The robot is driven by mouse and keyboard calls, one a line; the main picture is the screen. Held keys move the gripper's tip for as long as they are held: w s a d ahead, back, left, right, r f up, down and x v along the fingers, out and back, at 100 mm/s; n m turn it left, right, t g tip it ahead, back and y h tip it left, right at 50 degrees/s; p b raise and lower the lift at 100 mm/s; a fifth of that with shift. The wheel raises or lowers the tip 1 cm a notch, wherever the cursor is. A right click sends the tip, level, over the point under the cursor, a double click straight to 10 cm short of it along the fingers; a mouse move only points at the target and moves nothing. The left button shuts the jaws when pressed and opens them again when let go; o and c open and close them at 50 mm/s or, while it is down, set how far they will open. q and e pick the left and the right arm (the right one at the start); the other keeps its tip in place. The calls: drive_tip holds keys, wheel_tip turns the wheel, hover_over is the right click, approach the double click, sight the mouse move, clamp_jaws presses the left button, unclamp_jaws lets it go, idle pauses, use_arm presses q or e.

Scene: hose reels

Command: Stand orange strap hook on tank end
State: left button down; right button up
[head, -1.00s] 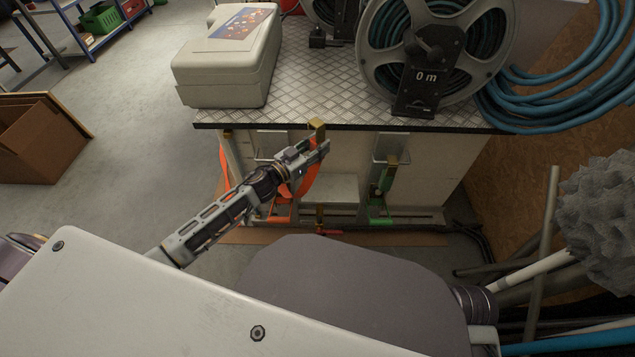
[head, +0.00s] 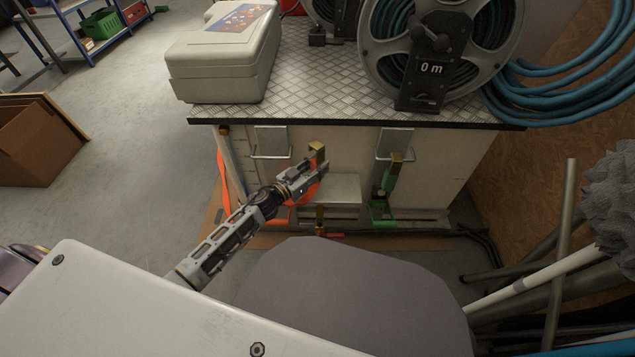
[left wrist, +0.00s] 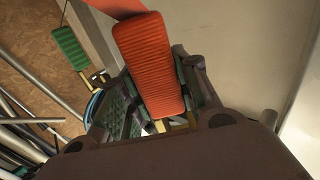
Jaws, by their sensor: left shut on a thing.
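My left gripper (head: 312,172) is shut on the orange strap hook, seen as an orange ribbed body (left wrist: 153,65) between the fingers in the left wrist view. Its brass-coloured hook end (head: 317,150) points up above the fingers in the head view. The orange strap (head: 222,165) hangs to the left of the gripper. The pale tank end (head: 345,145) is behind the gripper, below the tread-plate top; I cannot tell whether the hook touches it. My right gripper is not in view.
Two metal brackets, left (head: 271,145) and right (head: 394,143), are on the tank end. A green strap hook (head: 385,185) is by the right one. A grey case (head: 222,65) and a hose reel (head: 432,55) stand on top. Pipes (head: 560,260) lie at the right.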

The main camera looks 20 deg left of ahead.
use_arm(q)
drive_tip(key=shift+f+b, duration=0.4)
drive_tip(key=shift+f, duration=0.85)
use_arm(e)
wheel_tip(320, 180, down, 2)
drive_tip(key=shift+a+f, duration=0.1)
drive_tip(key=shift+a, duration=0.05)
use_arm(q)
drive_tip(key=shift+f+b, duration=1.45)
drive_tip(key=shift+f, duration=0.65)
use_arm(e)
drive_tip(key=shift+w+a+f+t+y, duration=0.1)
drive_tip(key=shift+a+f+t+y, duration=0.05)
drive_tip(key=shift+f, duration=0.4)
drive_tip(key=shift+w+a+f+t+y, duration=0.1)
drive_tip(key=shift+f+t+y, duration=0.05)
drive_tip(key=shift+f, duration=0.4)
use_arm(q)
drive_tip(key=c, duration=1.1)
unclamp_jaws()
drive_tip(key=shift+f, duration=0.15)
drive_tip(key=shift+o, duration=0.2)
